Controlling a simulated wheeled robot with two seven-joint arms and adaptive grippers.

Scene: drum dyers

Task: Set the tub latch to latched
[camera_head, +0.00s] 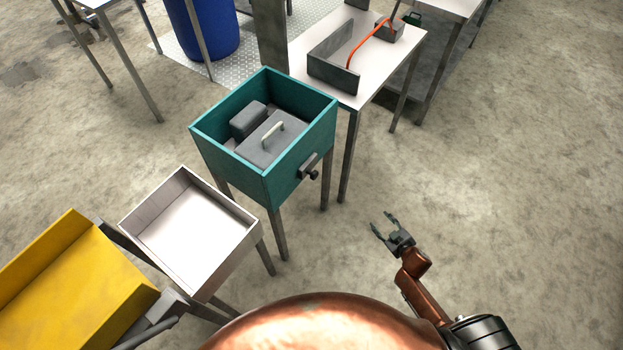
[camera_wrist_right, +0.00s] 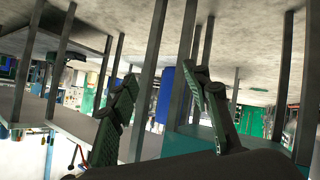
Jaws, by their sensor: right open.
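The teal tub (camera_head: 265,181) stands on legs in the middle of the head view. Inside it lie a grey lid with a pale handle (camera_head: 266,139) and a grey block (camera_head: 248,120). A dark latch with a round knob (camera_head: 309,169) sits on the tub's right-hand outer wall. I cannot tell its setting. My right gripper (camera_head: 384,226) is open and empty, to the right of and below the latch in the picture, apart from it. In the right wrist view its two fingers (camera_wrist_right: 165,105) are spread with nothing between them. My left gripper is not in view.
A white tray on legs (camera_head: 205,275) and a yellow bin (camera_head: 62,238) stand left of the tub. A table (camera_head: 391,62) behind holds a grey box (camera_head: 333,68) and a red cable (camera_head: 364,42). A blue drum (camera_head: 209,30) stands at the back. The floor at right is clear.

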